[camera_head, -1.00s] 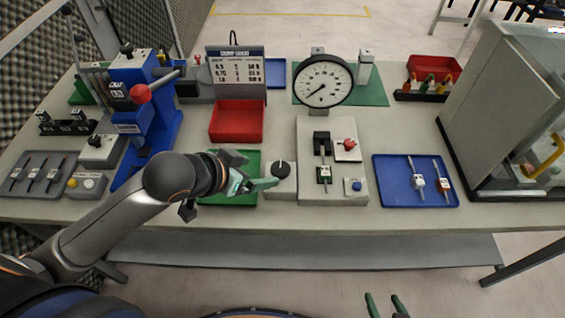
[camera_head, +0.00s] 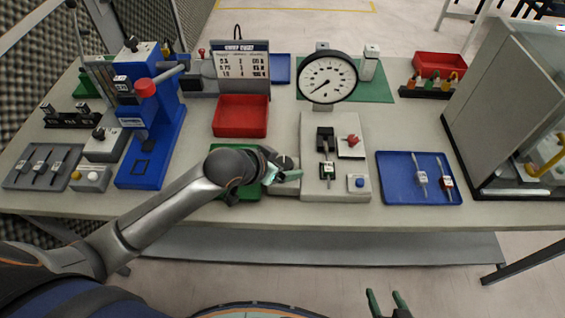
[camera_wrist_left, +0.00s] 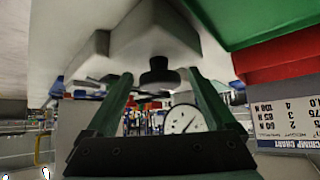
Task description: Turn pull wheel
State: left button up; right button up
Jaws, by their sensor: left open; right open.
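A small black knob (camera_head: 284,161), which I take for the wheel, sits on a light grey box (camera_head: 283,188) at the table's front middle. My left gripper (camera_head: 288,174) is at this knob, partly covering it and the box. In the left wrist view the black knob (camera_wrist_left: 159,73) shows between the tips of the two open green fingers, with visible gaps at the sides. I cannot tell whether the fingers reach around it. My right gripper (camera_head: 387,301) is open and empty, low in front of the table.
A grey fixture (camera_head: 310,187) with a red knob, a blue button and a round gauge (camera_head: 327,78) stands just right of the box. A green tray (camera_head: 225,195) lies left, partly behind my arm. A blue press (camera_head: 150,140) and blue tray (camera_head: 400,165) stand further out.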

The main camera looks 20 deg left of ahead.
pick_arm(q)
jog(key=shift+c, duration=0.3)
jog(key=c, duration=1.3)
